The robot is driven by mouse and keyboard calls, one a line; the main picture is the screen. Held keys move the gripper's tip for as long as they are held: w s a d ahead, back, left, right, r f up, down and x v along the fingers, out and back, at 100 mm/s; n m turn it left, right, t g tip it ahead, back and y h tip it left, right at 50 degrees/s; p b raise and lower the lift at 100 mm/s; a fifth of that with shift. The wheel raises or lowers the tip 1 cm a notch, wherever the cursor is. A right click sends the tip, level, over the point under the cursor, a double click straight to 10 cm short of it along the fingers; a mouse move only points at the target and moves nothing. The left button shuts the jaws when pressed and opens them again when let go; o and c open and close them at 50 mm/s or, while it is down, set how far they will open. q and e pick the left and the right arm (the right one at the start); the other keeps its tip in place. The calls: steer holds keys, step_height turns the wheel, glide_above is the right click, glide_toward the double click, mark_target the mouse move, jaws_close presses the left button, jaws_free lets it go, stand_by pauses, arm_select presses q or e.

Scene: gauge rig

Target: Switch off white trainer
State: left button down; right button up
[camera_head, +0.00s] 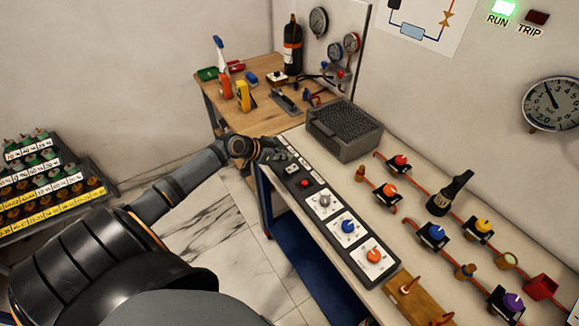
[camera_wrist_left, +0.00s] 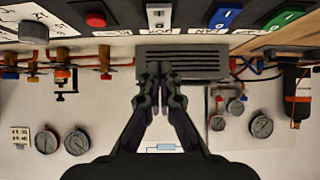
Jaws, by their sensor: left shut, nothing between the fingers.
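The trainer is a pale bench top (camera_head: 405,235) with a long dark control panel (camera_head: 318,224) along its near edge. The panel carries grey, blue and orange knobs, a red button (camera_head: 305,183) and small switches. In the left wrist view a white switch (camera_wrist_left: 159,16) sits between the red button (camera_wrist_left: 95,20) and a blue rocker (camera_wrist_left: 225,16), with a green rocker (camera_wrist_left: 284,17) beyond. My left gripper (camera_head: 281,156) is at the panel's far end. In the left wrist view (camera_wrist_left: 159,72) its fingers are together and empty, apart from the white switch. My right gripper is out of view.
A dark grated box (camera_head: 344,130) stands on the bench just beyond the panel. A wooden table (camera_head: 262,98) with tools is behind. Valves on red pipes cover the bench's right side. A green RUN lamp (camera_head: 503,8) is lit on the wall; the TRIP lamp (camera_head: 537,17) is dark.

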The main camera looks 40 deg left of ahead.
mark_target(291, 169)
arm_select(q)
steer(key=f, duration=0.1)
steer(key=w+f, duration=0.1)
steer(key=f, duration=0.1)
steer(key=shift+w+d+f+p, duration=0.35)
steer(key=shift+d, duration=0.05)
steer(key=shift+f, duration=0.65)
steer(key=shift+w+f+b, duration=0.15)
steer(key=shift+f+b, duration=0.35)
steer(key=shift+b, duration=0.4)
steer(key=shift+r+p, duration=0.2)
steer(key=shift+p, duration=0.1)
steer(key=shift+d, duration=0.1)
